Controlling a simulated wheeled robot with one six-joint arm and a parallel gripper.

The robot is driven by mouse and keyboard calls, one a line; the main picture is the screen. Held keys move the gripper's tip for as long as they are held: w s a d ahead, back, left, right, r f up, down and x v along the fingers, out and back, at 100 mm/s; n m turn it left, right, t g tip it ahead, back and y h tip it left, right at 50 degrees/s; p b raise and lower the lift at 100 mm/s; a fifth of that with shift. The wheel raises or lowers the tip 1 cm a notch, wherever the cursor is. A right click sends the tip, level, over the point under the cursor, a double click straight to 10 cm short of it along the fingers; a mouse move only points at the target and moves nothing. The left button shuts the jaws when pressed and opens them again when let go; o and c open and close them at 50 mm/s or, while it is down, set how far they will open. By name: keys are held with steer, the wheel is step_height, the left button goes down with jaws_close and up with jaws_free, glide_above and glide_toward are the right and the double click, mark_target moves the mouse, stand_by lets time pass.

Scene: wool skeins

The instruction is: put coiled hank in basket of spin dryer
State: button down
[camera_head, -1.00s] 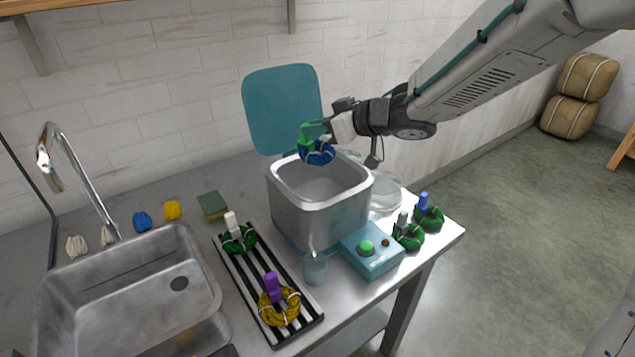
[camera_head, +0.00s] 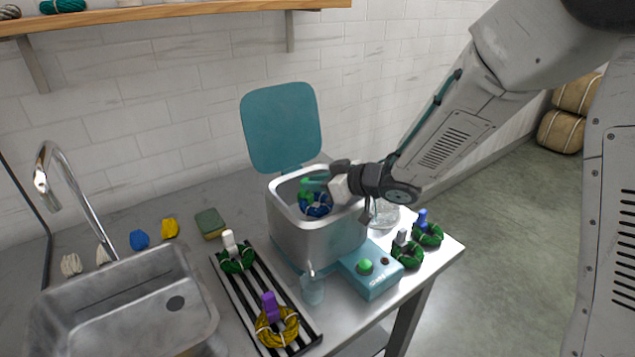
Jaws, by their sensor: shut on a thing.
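The coiled hank (camera_head: 316,209) is blue with pale ties and has a green tag or peg (camera_head: 306,192) on top. My gripper (camera_head: 318,183) is shut on it by the green part. The hank hangs inside the mouth of the spin dryer's basket (camera_head: 284,202), below the rim level; whether it touches the floor or walls is hard to tell. The spin dryer (camera_head: 320,240) is a grey-white square tub on the counter. Its teal lid (camera_head: 281,127) stands open at the back. My gripper and wrist cover part of the basket's right side.
A teal control box (camera_head: 370,278) with a green button adjoins the dryer. Green hanks (camera_head: 407,254) with pegs stand to its right. A striped rack (camera_head: 285,310) holds a green hank and a yellow hank (camera_head: 277,329). A sink (camera_head: 120,305) is at left. A sponge (camera_head: 210,222) lies behind the rack.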

steer(key=shift+f, duration=0.65)
steer(key=c, duration=1.3)
jaws_free()
steer(key=shift+r, duration=0.1)
steer(key=shift+r, duration=0.25)
steer(key=v, duration=1.2)
steer(key=shift+r, duration=0.3)
